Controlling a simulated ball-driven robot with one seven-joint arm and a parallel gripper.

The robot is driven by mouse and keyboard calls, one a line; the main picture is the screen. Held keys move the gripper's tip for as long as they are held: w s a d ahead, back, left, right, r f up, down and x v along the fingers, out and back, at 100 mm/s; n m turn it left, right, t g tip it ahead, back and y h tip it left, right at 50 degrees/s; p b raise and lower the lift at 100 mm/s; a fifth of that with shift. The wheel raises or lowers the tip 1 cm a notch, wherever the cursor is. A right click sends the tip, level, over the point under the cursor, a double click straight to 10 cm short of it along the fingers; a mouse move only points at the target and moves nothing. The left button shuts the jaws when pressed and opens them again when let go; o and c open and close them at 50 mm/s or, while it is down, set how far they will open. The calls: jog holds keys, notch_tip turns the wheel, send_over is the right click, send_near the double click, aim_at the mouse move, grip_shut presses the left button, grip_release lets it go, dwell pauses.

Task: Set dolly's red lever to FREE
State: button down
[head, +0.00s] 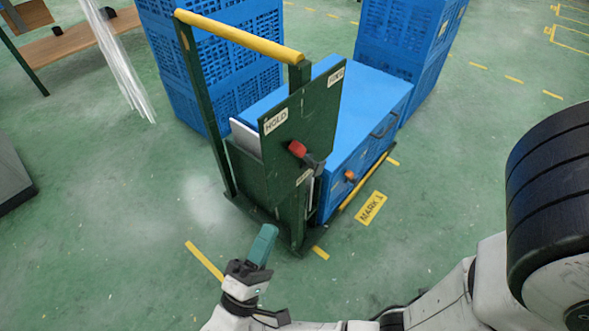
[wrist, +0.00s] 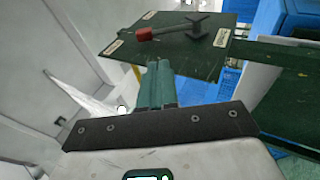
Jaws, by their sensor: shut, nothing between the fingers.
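The dolly (head: 250,165) is a dark green cart with a yellow push bar. A green panel (head: 320,110) on it carries white labels; the upper left one reads HOLD (head: 275,121), the others are too small to read surely. The red-knobbed lever (head: 297,148) points up-left toward HOLD in the head view. The lever knob also shows in the wrist view (wrist: 143,34), beyond my fingers. My gripper (head: 268,230), with teal fingers, is shut and empty. It is below the lever in the head view, apart from it. The fingers show in the wrist view (wrist: 158,75).
A blue cabinet (head: 370,100) with a handle sits on the dolly. Blue crates (head: 215,75) stand behind it. A yellow floor sign (head: 371,208) lies at right. A wooden table (head: 70,40) is at far left. The green floor left of the dolly is clear.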

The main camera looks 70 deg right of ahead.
aim_at(305, 156)
jog(key=p+x, duration=0.3)
jog(key=x, duration=1.1)
jog(key=shift+r+p, duration=0.15)
jog(key=shift+p, duration=0.2)
